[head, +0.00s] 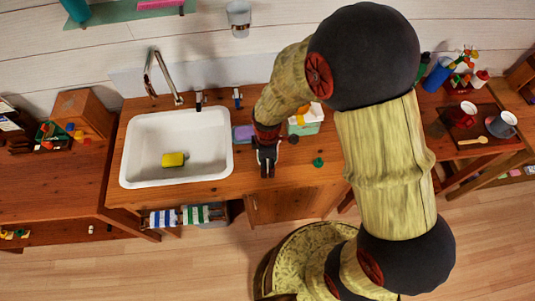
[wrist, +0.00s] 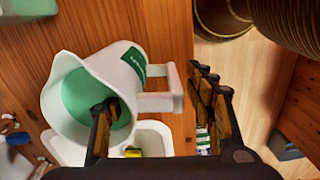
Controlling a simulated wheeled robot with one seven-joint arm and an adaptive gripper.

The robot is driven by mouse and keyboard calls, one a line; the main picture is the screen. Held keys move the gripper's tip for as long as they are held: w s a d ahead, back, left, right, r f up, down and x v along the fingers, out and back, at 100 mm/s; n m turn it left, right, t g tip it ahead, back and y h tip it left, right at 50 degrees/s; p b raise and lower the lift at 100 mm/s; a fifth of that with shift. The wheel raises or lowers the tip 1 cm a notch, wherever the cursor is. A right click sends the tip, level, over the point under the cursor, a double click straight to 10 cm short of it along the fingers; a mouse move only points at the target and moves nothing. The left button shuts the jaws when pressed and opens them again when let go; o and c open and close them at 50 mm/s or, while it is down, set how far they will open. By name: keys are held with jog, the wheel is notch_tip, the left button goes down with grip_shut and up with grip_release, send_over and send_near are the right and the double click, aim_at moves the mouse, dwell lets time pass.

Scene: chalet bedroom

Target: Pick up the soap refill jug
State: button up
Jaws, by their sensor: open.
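The soap refill jug (wrist: 75,78) is white with green inside, a green label on its side and a white handle (wrist: 160,101) pointing right in the wrist view. My gripper (wrist: 157,106) is open. One finger shows over the jug's wide mouth, the other on the far side of the handle, so the handle lies between them in the picture. I cannot tell whether either finger touches the jug. In the head view my gripper (head: 266,168) hangs over the counter right of the sink; I cannot make out the jug there for sure.
The white sink (head: 146,134) with a yellow sponge (head: 174,159) is left of my gripper. A pale green and white container (head: 306,124) and a dark green round item (head: 318,162) stand to the right.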

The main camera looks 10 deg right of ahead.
notch_tip(320, 180, down, 3)
jog(key=shift+r, duration=0.15)
jog(key=shift+c, duration=0.2)
grip_shut()
dwell(0.5)
dwell(0.3)
